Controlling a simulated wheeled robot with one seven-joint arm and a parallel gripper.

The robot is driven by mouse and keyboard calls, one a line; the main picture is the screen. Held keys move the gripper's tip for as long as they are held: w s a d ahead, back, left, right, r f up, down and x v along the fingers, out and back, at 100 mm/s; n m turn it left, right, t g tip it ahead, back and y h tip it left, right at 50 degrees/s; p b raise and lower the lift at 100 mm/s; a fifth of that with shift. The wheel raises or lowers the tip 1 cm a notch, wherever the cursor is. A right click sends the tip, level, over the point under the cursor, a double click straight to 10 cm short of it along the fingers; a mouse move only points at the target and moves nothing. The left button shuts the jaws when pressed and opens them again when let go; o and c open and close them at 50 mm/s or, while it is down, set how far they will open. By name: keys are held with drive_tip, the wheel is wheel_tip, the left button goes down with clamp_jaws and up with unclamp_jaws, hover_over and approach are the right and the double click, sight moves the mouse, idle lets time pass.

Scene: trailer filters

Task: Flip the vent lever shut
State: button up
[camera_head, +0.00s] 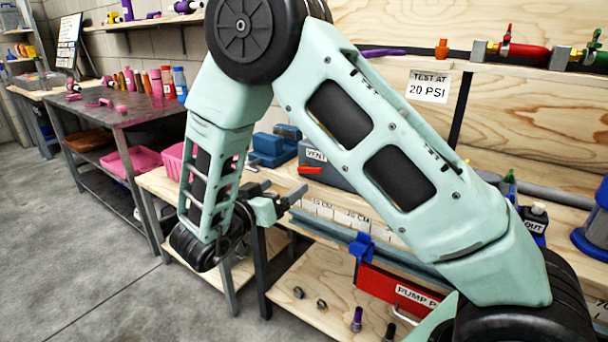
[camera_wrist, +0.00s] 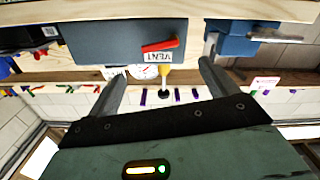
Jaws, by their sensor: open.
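The vent lever (camera_head: 310,170) is a short red handle on the front of a grey-blue box (camera_head: 340,178) with a white VENT label (camera_head: 316,155). In the wrist view the red lever (camera_wrist: 160,45) lies nearly level, slightly tilted, beside the upside-down VENT label (camera_wrist: 159,57). My gripper (camera_head: 282,196) is open and empty, in front of the box and a little left of and below the lever in the head view. In the wrist view my gripper (camera_wrist: 164,72) has its fingers spread on either side of the lever, apart from it. My arm hides part of the box.
The box stands on a wooden workbench (camera_head: 275,180). A blue vise-like tool (camera_head: 270,148) sits to its left and also shows in the wrist view (camera_wrist: 236,42). A ruled rail (camera_head: 335,212) runs along the bench front. A red pump box (camera_head: 385,288) is below.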

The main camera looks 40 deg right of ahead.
sight(308, 170)
drive_tip(key=x, duration=0.9)
drive_tip(key=shift+d, duration=0.2)
drive_tip(key=c, duration=1)
drive_tip(key=shift+f+b, duration=0.15)
drive_tip(key=shift+b, duration=0.15)
